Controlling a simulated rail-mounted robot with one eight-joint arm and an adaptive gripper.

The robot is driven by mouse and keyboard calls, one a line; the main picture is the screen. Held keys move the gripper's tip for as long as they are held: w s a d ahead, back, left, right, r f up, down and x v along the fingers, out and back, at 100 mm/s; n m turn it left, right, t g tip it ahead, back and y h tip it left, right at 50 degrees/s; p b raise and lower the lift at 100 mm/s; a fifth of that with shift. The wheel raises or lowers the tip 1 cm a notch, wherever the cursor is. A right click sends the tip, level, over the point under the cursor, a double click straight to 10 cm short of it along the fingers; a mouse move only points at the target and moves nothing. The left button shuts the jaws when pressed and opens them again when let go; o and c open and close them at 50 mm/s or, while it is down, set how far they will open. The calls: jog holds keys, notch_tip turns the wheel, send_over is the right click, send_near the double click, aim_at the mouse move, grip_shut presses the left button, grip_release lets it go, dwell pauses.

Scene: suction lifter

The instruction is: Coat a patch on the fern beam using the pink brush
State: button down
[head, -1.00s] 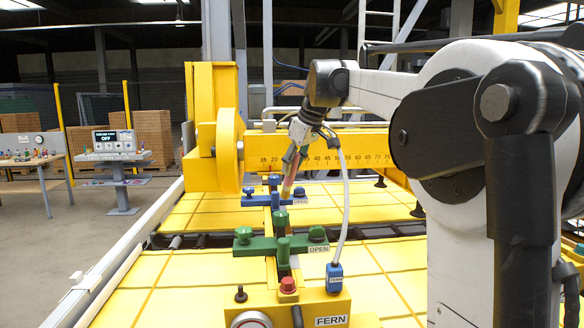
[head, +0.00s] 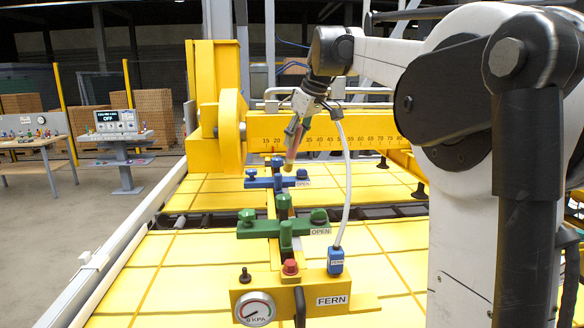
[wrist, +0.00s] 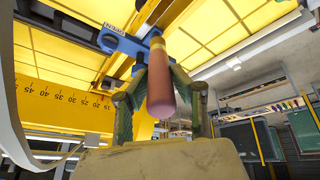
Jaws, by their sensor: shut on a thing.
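The pink brush (wrist: 161,95) is in my gripper (wrist: 160,88), pinched between its two fingers, with its rounded pink end toward the wrist camera. In the head view my gripper (head: 296,128) points down and holds the brush (head: 291,155) just above the blue crosspiece. The fern beam (head: 262,282) is yellow, with a FERN label, at the bottom centre. A green crosspiece (head: 262,229) and a blue crosspiece (head: 262,183) lie farther along it. The brush's far end overlaps the blue crosspiece (wrist: 125,45) in the wrist view; I cannot tell whether they touch.
A yellow beam with a number scale (head: 345,132) crosses behind my gripper. A white hose (head: 347,200) hangs to a blue FERN plug (head: 335,262). A red button (head: 290,267) and a gauge (head: 254,309) are at the near end. Yellow panels (head: 190,250) lie around.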

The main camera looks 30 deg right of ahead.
dwell(0.3)
jog(key=shift+b+x, duration=0.5)
jog(key=shift+x, duration=0.45)
jog(key=shift+s+d+f, duration=0.1)
jog(key=shift+s, duration=0.05)
